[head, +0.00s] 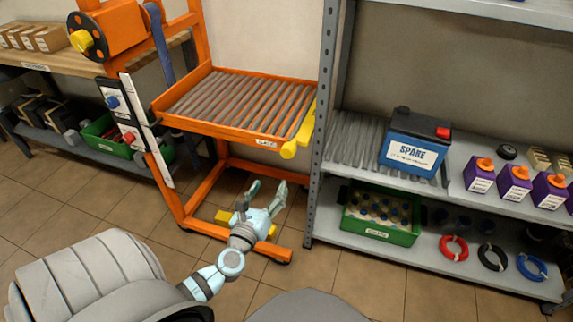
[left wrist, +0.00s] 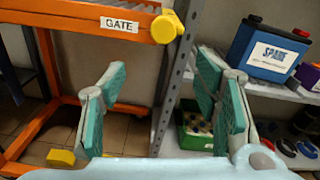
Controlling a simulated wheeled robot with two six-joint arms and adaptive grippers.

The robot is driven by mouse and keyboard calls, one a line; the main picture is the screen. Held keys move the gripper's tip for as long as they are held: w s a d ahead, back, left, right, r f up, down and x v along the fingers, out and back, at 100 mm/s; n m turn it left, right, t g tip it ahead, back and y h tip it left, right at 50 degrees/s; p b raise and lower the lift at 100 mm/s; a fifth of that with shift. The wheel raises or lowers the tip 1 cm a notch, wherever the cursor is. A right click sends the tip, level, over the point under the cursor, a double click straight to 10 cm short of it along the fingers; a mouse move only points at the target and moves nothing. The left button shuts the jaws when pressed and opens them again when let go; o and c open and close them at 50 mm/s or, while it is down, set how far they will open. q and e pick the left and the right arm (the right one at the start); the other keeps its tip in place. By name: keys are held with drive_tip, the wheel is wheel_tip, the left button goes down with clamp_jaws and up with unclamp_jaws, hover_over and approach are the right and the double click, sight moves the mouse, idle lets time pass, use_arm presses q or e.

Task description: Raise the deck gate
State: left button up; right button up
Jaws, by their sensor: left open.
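The deck is an orange frame with grey rollers (head: 238,103). The gate is a yellow bar (head: 306,126) lying along the deck's right edge, with a round yellow knob (head: 288,150) at its near end. The knob also shows in the left wrist view (left wrist: 165,28), beside the white GATE label (left wrist: 119,25). My left gripper (head: 266,193) is open and empty, below and in front of the deck's near right corner. In the left wrist view its teal-padded fingers (left wrist: 162,80) are spread apart, with the knob above and beyond them, not touched.
A grey shelf post (head: 325,125) stands close to the right of the gate. The shelf holds a blue SPARE battery (head: 414,142), purple bottles and a green crate (head: 381,215). A panel with blue and red knobs (head: 128,122) stands left of the deck.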

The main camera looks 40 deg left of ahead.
sight(286, 154)
use_arm(q)
drive_tip(key=x, duration=0.4)
drive_tip(key=b+x, duration=0.1)
drive_tip(key=x, duration=0.4)
drive_tip(key=r+x, duration=0.1)
drive_tip(key=x, duration=0.3)
drive_tip(key=shift+w+d+r, duration=0.1)
drive_tip(key=shift+w, duration=0.15)
drive_tip(key=shift+w+a+b, duration=0.2)
drive_tip(key=shift+w+b, duration=0.1)
drive_tip(key=shift+w, duration=0.2)
use_arm(e)
drive_tip(key=shift+w+d+f, duration=0.2)
drive_tip(key=shift+w+f, duration=0.45)
drive_tip(key=shift+f, duration=0.15)
use_arm(q)
drive_tip(key=shift+c, duration=0.6)
drive_tip(key=c, duration=1)
